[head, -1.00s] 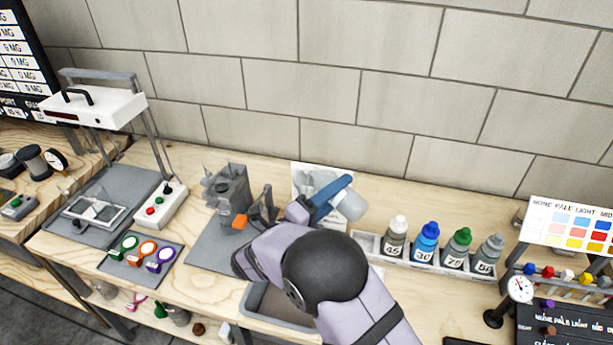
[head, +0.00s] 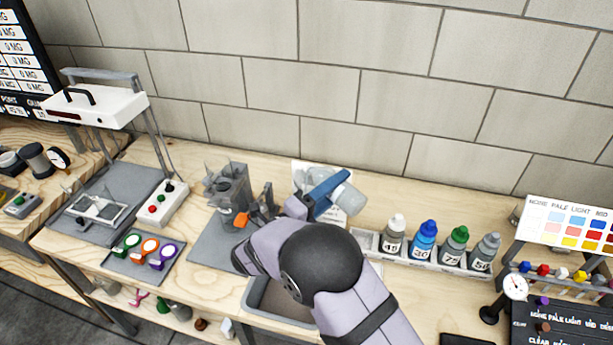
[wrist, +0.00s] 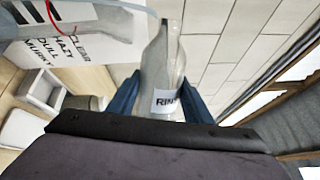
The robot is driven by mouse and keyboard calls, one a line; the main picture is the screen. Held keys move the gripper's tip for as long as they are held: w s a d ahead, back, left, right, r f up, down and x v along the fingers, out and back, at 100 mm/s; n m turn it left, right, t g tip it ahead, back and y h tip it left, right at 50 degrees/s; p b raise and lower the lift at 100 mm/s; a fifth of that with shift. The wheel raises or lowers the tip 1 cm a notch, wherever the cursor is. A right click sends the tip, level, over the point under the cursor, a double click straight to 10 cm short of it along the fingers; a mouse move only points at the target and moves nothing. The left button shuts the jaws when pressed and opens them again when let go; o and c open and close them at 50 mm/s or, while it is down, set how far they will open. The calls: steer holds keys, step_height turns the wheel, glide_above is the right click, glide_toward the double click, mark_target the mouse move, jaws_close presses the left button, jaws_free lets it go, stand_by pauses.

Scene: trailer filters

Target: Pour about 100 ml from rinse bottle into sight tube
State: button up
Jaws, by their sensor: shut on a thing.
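The rinse bottle (wrist: 165,65) is clear, with a white label reading "RIN". My gripper (head: 330,196) has blue fingers and is shut on it. In the head view the bottle (head: 349,200) is tilted, its base to the right and its neck hidden behind my fingers. The clear sight tube (head: 308,178) stands just left of it, partly hidden by my gripper. In the wrist view the bottle's neck overlaps the rim end of the sight tube (wrist: 95,14); I cannot tell whether they touch. No liquid stream is distinguishable.
A white card (wrist: 85,55) with clarity words stands behind the tube. A rack (head: 372,243) with several numbered bottles is to the right. A grey tray (head: 270,300) lies below my arm, and a grey device (head: 228,190) stands to the left.

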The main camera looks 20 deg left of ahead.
steer(key=shift+r+n+p, duration=0.4)
steer(key=shift+p, duration=0.45)
stand_by(0.5)
